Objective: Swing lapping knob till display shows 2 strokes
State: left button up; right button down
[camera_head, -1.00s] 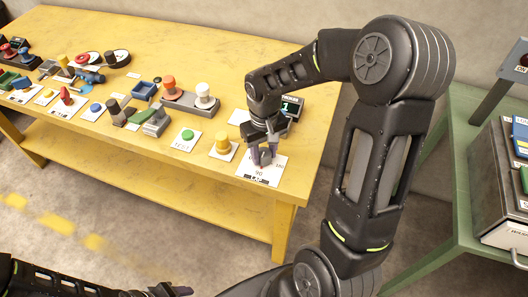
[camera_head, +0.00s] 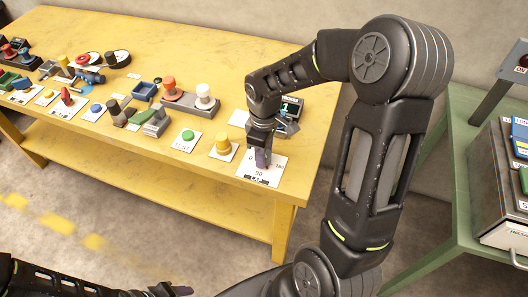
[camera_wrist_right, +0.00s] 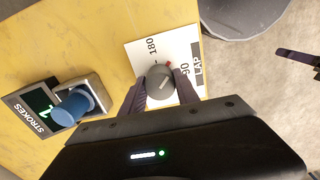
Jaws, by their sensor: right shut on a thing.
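The lapping knob (camera_wrist_right: 158,88) is grey and round, with a pale pointer line and a red mark beside it. It stands on a white plate marked LAP (camera_head: 272,175), with 90 and 180 legible in the right wrist view. My right gripper (camera_head: 262,157) points down over the plate, its two fingers shut on opposite sides of the knob. The fingers hide the knob in the head view. My left gripper (camera_head: 172,290) is at the bottom edge, partly cut off.
A blue cylinder on a grey block (camera_wrist_right: 75,103) stands beside the display. A green table (camera_head: 450,200) stands at the right.

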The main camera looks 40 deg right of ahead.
jog(key=n, duration=0.4)
jog(key=shift+p, duration=0.4)
jog(key=n, duration=0.4)
jog(key=shift+p, duration=0.35)
jog(key=c, duration=0.9)
grip_release()
jog(key=shift+r, duration=0.1)
jog(key=shift+r, duration=3.8)
